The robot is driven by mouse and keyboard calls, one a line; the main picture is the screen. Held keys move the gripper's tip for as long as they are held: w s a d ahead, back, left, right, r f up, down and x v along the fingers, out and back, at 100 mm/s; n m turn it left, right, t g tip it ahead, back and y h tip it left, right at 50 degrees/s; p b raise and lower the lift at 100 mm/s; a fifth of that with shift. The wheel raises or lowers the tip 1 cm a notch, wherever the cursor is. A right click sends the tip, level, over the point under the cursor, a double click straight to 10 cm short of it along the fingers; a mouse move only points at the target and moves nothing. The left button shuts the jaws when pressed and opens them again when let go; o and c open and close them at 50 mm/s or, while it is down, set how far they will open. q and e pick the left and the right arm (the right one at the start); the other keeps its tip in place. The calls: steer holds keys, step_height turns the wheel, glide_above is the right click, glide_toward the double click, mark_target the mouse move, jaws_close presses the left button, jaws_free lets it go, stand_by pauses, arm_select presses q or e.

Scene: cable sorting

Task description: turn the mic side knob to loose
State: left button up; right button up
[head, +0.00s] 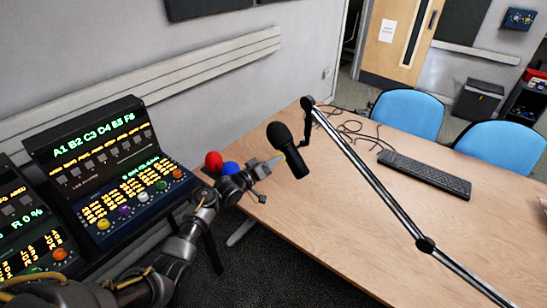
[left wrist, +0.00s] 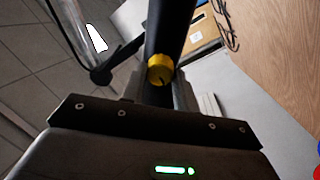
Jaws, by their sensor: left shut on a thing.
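The black microphone (head: 292,157) hangs from a silver boom arm (head: 375,182) over the wooden table. A yellow side knob (left wrist: 160,70) sits on the mic's dark body in the left wrist view, with a dark mark on its face. Only a small bit of yellow shows beside the mic in the head view. My left gripper (head: 272,162) reaches the mic's left side and is shut on the knob. Its fingers stand on both sides of the knob in the wrist view. The knob's exact angle is hard to read. My right gripper is not in view.
A red ball (head: 213,161) and a blue ball (head: 230,168) are close to my left wrist. A control console (head: 110,165) with lit text stands at the left. A keyboard (head: 425,174) and loose cables (head: 352,130) lie on the table (head: 330,235). Blue chairs (head: 408,112) stand behind.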

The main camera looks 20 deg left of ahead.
arm_select(q)
steer(key=shift+a+r+n+p, duration=0.1)
steer(key=shift+n+p, duration=0.2)
steer(key=shift+n, duration=0.3)
steer(key=o, duration=1)
steer(key=shift+c, duration=0.2)
steer(key=b+v, duration=0.2)
steer(key=v, duration=0.8)
steer(key=shift+s+a, duration=0.15)
steer(key=shift+s, duration=0.15)
